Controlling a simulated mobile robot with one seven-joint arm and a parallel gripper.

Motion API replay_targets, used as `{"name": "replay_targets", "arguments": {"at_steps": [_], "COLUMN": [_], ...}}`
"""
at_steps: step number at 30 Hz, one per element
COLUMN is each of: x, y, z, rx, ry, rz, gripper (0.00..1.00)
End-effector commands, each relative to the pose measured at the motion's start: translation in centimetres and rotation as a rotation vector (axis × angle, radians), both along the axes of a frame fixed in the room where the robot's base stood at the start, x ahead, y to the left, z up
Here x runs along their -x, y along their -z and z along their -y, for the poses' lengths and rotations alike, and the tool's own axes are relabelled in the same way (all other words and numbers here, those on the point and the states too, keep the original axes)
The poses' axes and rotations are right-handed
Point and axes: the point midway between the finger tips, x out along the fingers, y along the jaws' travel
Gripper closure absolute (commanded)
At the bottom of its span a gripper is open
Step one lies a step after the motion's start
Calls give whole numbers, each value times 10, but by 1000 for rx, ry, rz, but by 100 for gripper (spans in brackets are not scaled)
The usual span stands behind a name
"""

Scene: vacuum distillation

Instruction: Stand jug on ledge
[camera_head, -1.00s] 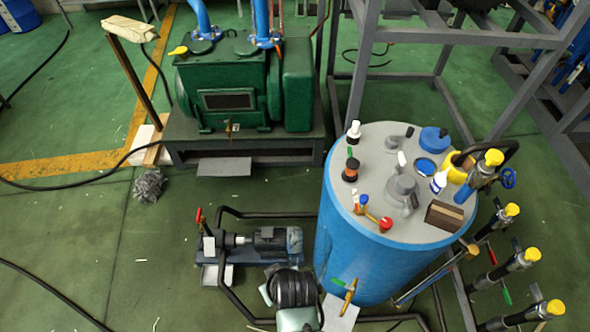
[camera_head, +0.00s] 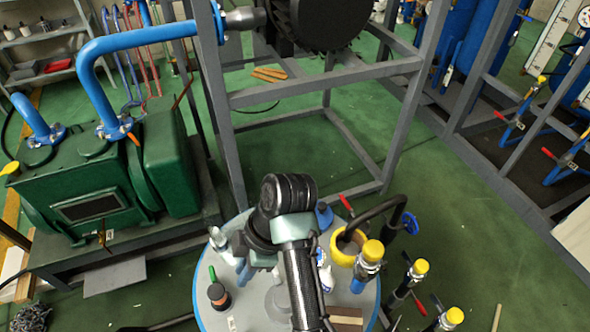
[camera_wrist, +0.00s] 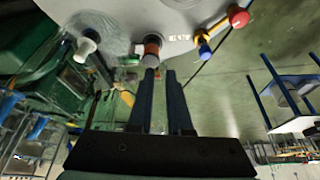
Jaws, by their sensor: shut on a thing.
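My gripper (camera_head: 243,268) hangs over the round grey top of the blue tank (camera_head: 372,300), and my arm covers much of that top. In the wrist view the two dark fingers (camera_wrist: 162,78) stand close together with a narrow gap. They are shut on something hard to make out. A pale, glassy shape (camera_head: 228,250) beside the gripper may be the jug; its outline is unclear. I cannot tell which surface is the ledge.
A yellow-collared fitting (camera_head: 344,249) with a black hose and yellow-capped valves (camera_head: 372,252) rise at the tank's right. A grey steel frame (camera_head: 325,80) stands behind. A green pump (camera_head: 95,195) with blue pipes is at left.

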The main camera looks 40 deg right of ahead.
Motion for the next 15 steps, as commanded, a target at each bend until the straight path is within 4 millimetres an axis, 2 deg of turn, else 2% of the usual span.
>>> {"name": "replay_targets", "arguments": {"at_steps": [4,10,15], "x": [0,1,0], "y": [8,45,63], "z": [-1,-1,0], "rx": [-1,-2,0], "ry": [0,2,2], "rz": [-3,-5,0], "gripper": [100,100,100]}}
